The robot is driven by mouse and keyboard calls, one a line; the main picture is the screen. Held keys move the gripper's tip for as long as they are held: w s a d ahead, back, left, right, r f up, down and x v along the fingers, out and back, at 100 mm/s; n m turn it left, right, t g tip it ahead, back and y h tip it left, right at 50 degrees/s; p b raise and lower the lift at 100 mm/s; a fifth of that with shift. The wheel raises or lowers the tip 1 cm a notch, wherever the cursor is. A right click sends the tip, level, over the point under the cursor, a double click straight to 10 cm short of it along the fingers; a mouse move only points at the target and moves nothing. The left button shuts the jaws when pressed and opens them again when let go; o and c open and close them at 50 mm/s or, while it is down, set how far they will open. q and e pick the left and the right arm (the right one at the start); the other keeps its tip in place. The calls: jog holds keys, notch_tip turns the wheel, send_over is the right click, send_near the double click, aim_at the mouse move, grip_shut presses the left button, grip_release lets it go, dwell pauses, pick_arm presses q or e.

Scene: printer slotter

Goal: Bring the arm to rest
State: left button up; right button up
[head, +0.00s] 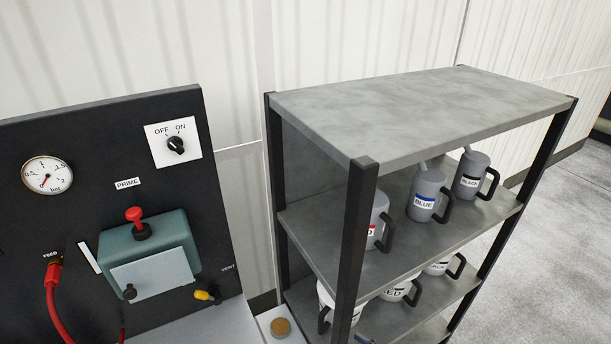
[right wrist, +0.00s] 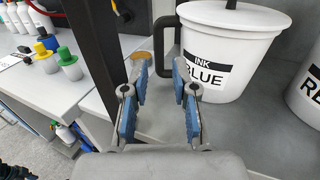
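My right gripper (right wrist: 160,85) shows in the right wrist view with its two blue-padded fingers spread apart and nothing between them. It is at a grey shelf surface, to the left of a white tub labelled INK BLUE (right wrist: 230,50). The tub's dark handle stands just beyond the right finger; I cannot tell whether they touch. My left gripper is not in view.
The shelf rack (head: 420,90) holds several grey jugs, among them the blue one (head: 425,195), and white tubs below. A dark shelf post (right wrist: 95,45) stands left of my right gripper. A control panel (head: 70,140) with a green box (head: 150,250) stands left of the rack.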

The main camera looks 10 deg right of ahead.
jog(key=w+d+r+m+t+h, duration=0.15)
jog(key=d+m+h, duration=0.25)
jog(key=m+h, duration=0.55)
jog(key=d+f+m+t+h, duration=0.1)
jog(key=d+m+t+h, duration=0.3)
jog(key=m, duration=1.1)
jog(key=s+d+f+m+g+h, duration=0.2)
jog(key=s+f+m+g, duration=0.4)
jog(key=m, duration=0.4)
jog(key=s+a+f+m+g+y, duration=0.2)
jog(key=s+a+f+m+g, duration=0.25)
jog(key=s, duration=0.25)
jog(key=s+a+f+m+g+y, duration=0.2)
jog(key=s+a+f+m+g, duration=0.25)
jog(key=s, duration=0.25)
notch_tip(320, 180, down, 24)
jog(key=n+g, duration=0.1)
jog(key=g, duration=0.1)
jog(key=s+d+f, duration=0.3)
jog(key=s+f, duration=1.6)
jog(key=shift+s+g, duration=0.3)
jog(key=shift+g, duration=0.15)
